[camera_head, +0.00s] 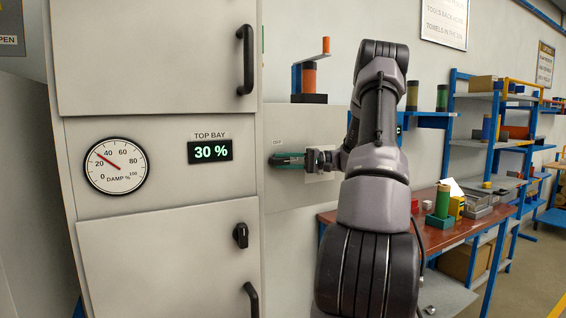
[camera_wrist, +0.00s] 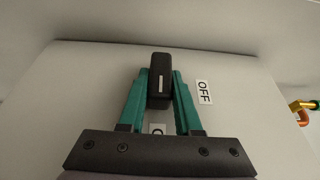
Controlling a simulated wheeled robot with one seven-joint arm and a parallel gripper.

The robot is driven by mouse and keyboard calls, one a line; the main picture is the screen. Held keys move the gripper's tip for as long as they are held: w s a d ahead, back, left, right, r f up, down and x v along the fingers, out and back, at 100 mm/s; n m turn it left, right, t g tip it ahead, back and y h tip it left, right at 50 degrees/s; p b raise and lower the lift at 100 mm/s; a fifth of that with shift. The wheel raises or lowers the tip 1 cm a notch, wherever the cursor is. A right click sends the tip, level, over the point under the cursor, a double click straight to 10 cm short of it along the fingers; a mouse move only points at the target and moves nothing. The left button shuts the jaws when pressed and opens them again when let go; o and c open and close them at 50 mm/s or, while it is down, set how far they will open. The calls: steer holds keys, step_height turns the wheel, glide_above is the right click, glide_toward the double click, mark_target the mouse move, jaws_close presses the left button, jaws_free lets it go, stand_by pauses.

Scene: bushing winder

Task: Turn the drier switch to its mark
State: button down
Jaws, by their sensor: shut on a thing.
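The drier switch (camera_wrist: 161,68) is a black knob with a white line on a pale plate, seen in the wrist view. Its line runs nearly straight up and down in that picture. My gripper (camera_wrist: 160,82) has its two teal fingers shut on the knob, one on each side. An OFF label (camera_wrist: 204,92) is right of the knob. A second label (camera_wrist: 157,128) shows partly between the fingers; its word is mostly hidden. In the head view my gripper (camera_head: 287,160) is at the panel right of the cabinet, and the knob cannot be made out there.
The grey cabinet (camera_head: 150,75) has a damp dial (camera_head: 116,166) with its needle near 30 and a TOP BAY display (camera_head: 210,151) reading 30 %. Black door handles (camera_head: 245,60) stick out nearby. A red-topped bench (camera_head: 440,236) with several parts stands right of my arm.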

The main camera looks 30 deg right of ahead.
steer(key=c, duration=0.6)
jaws_free()
steer(key=v, duration=1)
steer(key=shift+d, duration=0.4)
steer(key=shift+s, duration=0.1)
steer(key=shift+d, duration=0.1)
